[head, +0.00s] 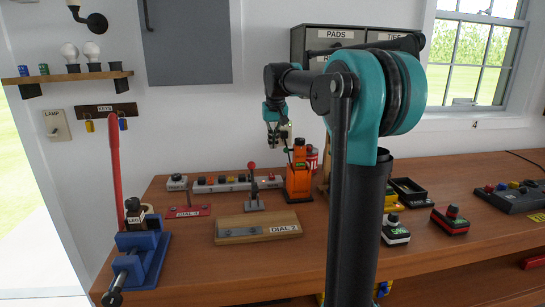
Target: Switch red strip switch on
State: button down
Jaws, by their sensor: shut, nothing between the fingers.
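A long pale strip (212,187) with several small dark switches along its top lies at the back of the workbench, close to the wall. A small reddish spot shows near its right end, partly beside the orange device; the individual switch positions are too small to tell. My gripper (287,145) is shut and empty. It points down above the orange device, to the right of the strip's right end in the picture, and appears apart from the strip. My arm crosses the right middle of the view.
An orange device (299,182) stands right of the strip. A red-knobbed lever (252,190) and the DIAL 2 wooden board (239,231) stand in front. A black PADS cabinet (312,45) is behind.

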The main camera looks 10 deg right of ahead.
aim_at(272, 176)
jog(key=x, duration=1.2)
jog(key=shift+s+f, duration=0.35)
jog(key=shift+f, duration=0.3)
jog(key=shift+s+f, duration=0.2)
jog(key=shift+f, duration=0.2)
jog(key=shift+w+r, duration=0.35)
jog(key=shift+w, duration=0.4)
